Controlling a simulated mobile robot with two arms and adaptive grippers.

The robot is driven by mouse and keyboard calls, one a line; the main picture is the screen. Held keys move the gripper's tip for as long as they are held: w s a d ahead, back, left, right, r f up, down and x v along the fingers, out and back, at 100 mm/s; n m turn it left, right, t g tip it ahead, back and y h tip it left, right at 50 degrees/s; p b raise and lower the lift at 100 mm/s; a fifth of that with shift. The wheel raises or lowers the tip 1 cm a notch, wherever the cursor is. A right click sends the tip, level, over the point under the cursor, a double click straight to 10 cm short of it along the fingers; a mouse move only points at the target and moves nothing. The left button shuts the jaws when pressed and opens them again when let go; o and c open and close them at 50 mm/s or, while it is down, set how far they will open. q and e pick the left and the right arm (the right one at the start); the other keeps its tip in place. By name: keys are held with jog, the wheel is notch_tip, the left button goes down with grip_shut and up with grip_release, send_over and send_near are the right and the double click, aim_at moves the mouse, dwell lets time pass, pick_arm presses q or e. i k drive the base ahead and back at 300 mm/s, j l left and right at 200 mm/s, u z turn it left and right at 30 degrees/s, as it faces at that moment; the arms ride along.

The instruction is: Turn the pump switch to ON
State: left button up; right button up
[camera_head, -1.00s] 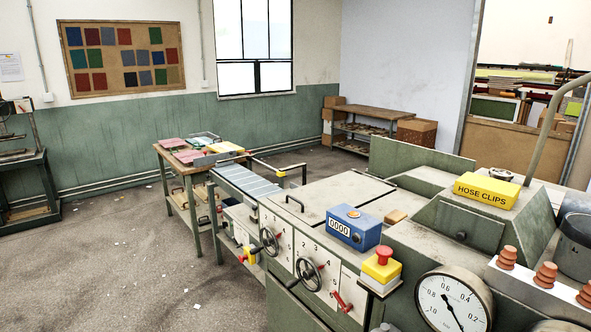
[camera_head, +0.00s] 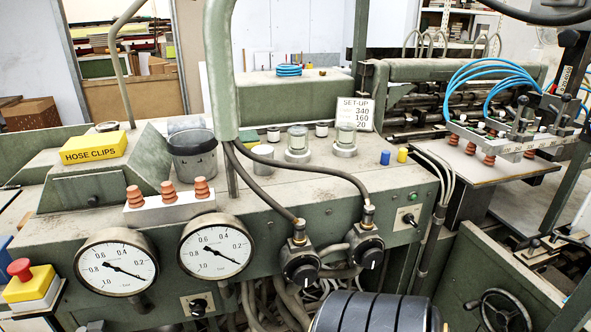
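Two small switches show on the green machine front. One is a dark toggle or knob on a pale plate (camera_head: 409,219) at the right end of the panel, with a small green lamp (camera_head: 412,197) above it. The other is a black knob on a cream plate (camera_head: 198,306), low between the two gauges. The lettering on both plates is too small to read, so I cannot tell which is the pump switch or its setting. Neither of my grippers is in view.
Two round gauges (camera_head: 118,268) and two black regulator knobs (camera_head: 301,266) with hoses line the front. A black ribbed cylinder (camera_head: 368,314) stands at bottom centre. A red button on a yellow box (camera_head: 30,283) sits at left. A yellow hose clips box (camera_head: 93,148) lies on top.

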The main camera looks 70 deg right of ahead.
aim_at(409, 219)
jog(key=z, duration=2.9)
